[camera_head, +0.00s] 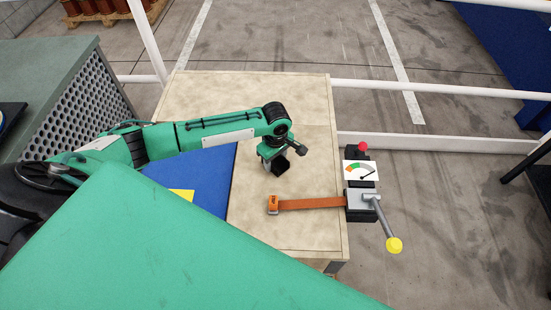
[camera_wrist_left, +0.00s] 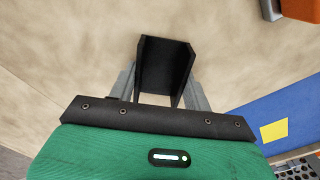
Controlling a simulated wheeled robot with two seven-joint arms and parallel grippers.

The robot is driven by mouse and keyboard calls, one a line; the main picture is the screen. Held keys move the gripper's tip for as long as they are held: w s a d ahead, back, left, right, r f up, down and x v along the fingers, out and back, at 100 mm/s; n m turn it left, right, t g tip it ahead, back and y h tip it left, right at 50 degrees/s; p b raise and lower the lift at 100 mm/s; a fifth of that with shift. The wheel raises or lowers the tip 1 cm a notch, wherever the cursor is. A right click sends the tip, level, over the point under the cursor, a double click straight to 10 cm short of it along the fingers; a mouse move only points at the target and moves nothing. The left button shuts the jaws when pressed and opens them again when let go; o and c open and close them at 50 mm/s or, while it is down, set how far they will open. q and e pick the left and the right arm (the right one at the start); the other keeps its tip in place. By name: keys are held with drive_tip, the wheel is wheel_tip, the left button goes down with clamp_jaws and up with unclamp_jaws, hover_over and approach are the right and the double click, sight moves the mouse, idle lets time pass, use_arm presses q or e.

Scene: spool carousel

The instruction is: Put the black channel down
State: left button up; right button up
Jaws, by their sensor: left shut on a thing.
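The black channel (camera_wrist_left: 166,66) is a short U-shaped piece, seen in the left wrist view between the two grey fingers of my left gripper (camera_wrist_left: 158,88). The fingers are shut on its side walls. In the head view the channel (camera_head: 280,165) shows as a dark block under my left gripper (camera_head: 274,155), over the beige tabletop (camera_head: 310,115). I cannot tell whether the channel touches the table. My right gripper is not in view.
A blue mat (camera_head: 215,180) with a yellow patch (camera_head: 184,194) lies left of the channel. An orange strap (camera_head: 312,203) runs to a grey clamp with a yellow-knobbed lever (camera_head: 378,214) and a dial (camera_head: 361,173) at the table's right edge. Bare tabletop surrounds the channel.

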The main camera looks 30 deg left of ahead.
sight(276, 165)
use_arm(q)
drive_tip(key=o, duration=1)
drive_tip(key=shift+c, duration=0.2)
wheel_tip(276, 165, up, 12)
drive_tip(key=shift+b, duration=0.4)
drive_tip(key=shift+s+d, duration=0.1)
